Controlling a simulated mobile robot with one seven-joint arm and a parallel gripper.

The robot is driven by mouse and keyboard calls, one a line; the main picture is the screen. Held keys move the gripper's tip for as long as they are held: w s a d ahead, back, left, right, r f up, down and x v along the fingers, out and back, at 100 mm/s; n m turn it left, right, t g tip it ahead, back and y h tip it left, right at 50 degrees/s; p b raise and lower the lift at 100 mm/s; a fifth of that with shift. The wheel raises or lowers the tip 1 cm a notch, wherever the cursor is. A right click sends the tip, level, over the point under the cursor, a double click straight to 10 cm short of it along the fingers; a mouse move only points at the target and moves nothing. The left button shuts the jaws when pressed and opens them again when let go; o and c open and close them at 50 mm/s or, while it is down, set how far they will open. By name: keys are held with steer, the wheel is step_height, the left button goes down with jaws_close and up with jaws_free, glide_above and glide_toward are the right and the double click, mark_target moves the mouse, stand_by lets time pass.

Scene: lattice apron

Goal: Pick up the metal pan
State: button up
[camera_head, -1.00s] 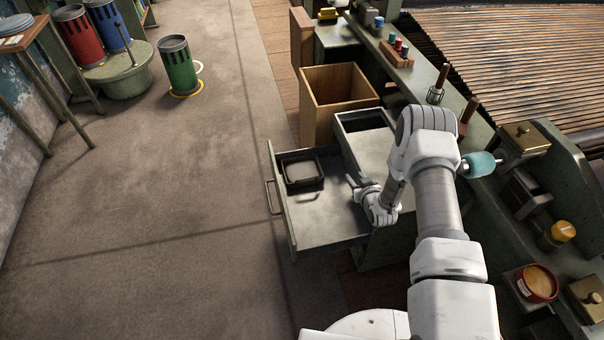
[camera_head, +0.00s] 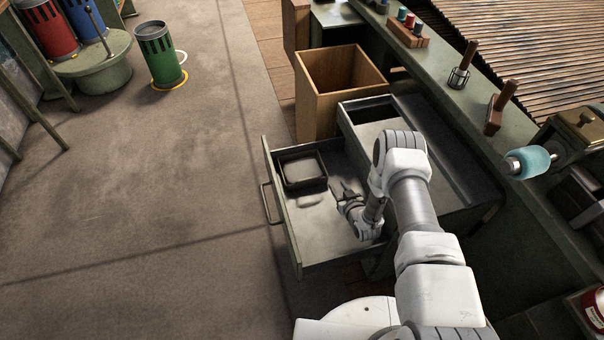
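The metal pan (camera_head: 291,173) is a dark, square, shallow pan with a raised rim. It lies flat at the far left part of the open drawer (camera_head: 325,243). My gripper (camera_head: 341,194) is over the drawer, to the right of the pan and nearer to me, apart from it. Its two small dark fingers look spread, with nothing seen between them. My arm hides part of the drawer's right side.
A wooden bin (camera_head: 318,104) stands just beyond the drawer. The green cabinet and bench edge (camera_head: 440,98) run along the right, with upright wooden-handled tools (camera_head: 497,108) and a teal roller (camera_head: 528,162). The floor (camera_head: 150,200) left of the drawer is clear.

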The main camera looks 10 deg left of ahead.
steer(key=b+x, duration=0.4)
steer(key=x, duration=0.6)
steer(key=shift+f, duration=0.15)
steer(key=b+x, duration=0.3)
steer(key=x, duration=0.1)
steer(key=shift+f, duration=0.25)
steer(key=shift+w+a+f, duration=0.1)
steer(key=shift+w+a, duration=0.05)
steer(key=shift+w, duration=0.35)
steer(key=shift+c, duration=0.3)
jaws_close()
